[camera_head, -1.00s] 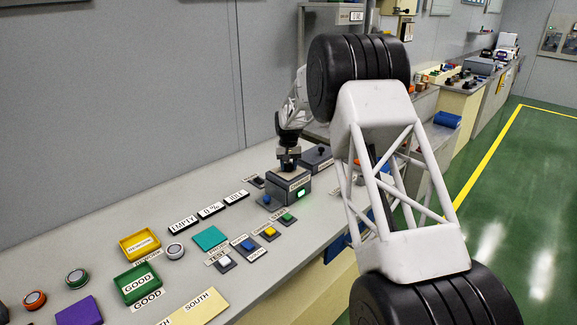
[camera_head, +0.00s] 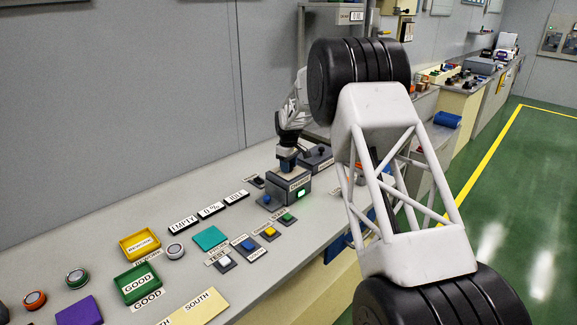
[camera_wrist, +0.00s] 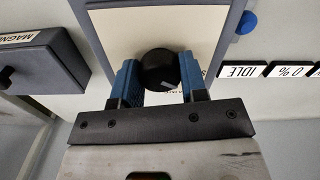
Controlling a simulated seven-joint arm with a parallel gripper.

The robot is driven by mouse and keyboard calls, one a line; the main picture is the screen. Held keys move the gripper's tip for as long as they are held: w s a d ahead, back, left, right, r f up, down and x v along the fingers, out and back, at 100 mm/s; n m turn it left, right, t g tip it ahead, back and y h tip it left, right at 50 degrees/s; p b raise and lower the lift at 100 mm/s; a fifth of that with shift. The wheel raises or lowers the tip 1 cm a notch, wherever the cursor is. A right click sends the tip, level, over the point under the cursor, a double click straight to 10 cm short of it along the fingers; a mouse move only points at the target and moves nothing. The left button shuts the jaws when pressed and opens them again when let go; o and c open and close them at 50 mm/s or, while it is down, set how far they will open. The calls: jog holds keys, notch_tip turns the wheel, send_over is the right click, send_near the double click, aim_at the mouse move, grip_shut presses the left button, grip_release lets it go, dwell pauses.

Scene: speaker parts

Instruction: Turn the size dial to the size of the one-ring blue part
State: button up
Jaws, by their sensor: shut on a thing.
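The dial is a round black knob (camera_wrist: 160,70) with a small pale mark, standing on the beige top plate (camera_wrist: 120,35) of a grey box. My gripper (camera_wrist: 160,82) has its blue fingers shut on the knob's two sides. In the head view my gripper (camera_head: 287,163) reaches down onto the grey box (camera_head: 289,187), which has a lit green window on its front. The knob is hidden there, and the scale lettering around it is mostly covered. I cannot make out a one-ring blue part in either view.
A box labelled "MAGNE…" (camera_wrist: 40,65) stands beside the dial box. Signs (camera_head: 210,210), several coloured buttons (camera_head: 249,244), a green tray (camera_head: 137,283), a yellow tray (camera_head: 139,246) and round ringed parts (camera_head: 77,278) lie along the bench. My arm hides part of the bench at right.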

jog(key=shift+n, duration=0.3)
jog(key=o, duration=0.9)
jog(key=shift+r, duration=0.15)
jog(key=shift+r, duration=3.8)
jog(key=shift+r, duration=0.1)
